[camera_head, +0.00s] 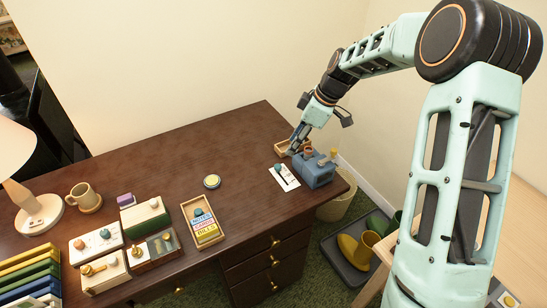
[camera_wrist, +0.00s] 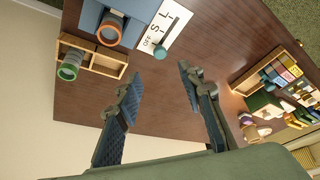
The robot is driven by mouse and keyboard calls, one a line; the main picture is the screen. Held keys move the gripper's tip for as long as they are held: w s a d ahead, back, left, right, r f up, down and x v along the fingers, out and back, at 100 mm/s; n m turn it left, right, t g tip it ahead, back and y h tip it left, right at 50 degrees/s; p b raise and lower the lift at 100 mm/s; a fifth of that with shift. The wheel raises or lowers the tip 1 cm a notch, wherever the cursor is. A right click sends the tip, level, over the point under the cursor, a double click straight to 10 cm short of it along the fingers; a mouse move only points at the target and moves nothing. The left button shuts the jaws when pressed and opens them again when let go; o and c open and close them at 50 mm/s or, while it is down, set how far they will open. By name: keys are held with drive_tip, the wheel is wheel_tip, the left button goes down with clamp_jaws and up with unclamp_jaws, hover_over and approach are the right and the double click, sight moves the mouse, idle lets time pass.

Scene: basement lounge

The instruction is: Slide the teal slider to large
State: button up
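The teal slider (camera_head: 278,167) is a round knob on a white panel (camera_head: 287,181) lying on the dark desk in front of a blue block. In the wrist view the teal knob (camera_wrist: 160,52) sits at the end of the panel's slot beside the letters OFF. S and L are printed farther along the white panel (camera_wrist: 181,22). My gripper (camera_head: 296,148) is above the desk's back right part, near the panel. In the wrist view my gripper (camera_wrist: 160,78) is open and empty, and the knob shows beyond the fingertips, apart from them.
The blue block (camera_head: 318,176) stands right beside the panel. A wooden tray (camera_wrist: 106,66) with a green-ringed cylinder (camera_wrist: 70,66) is close by. A round disc (camera_head: 212,181), a wooden box (camera_head: 205,234) and several control boxes lie left. The desk's middle is mostly clear.

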sight(278, 166)
drive_tip(key=x, duration=1)
drive_tip(key=shift+a+f, duration=0.1)
drive_tip(key=shift+f, duration=0.15)
clamp_jaws()
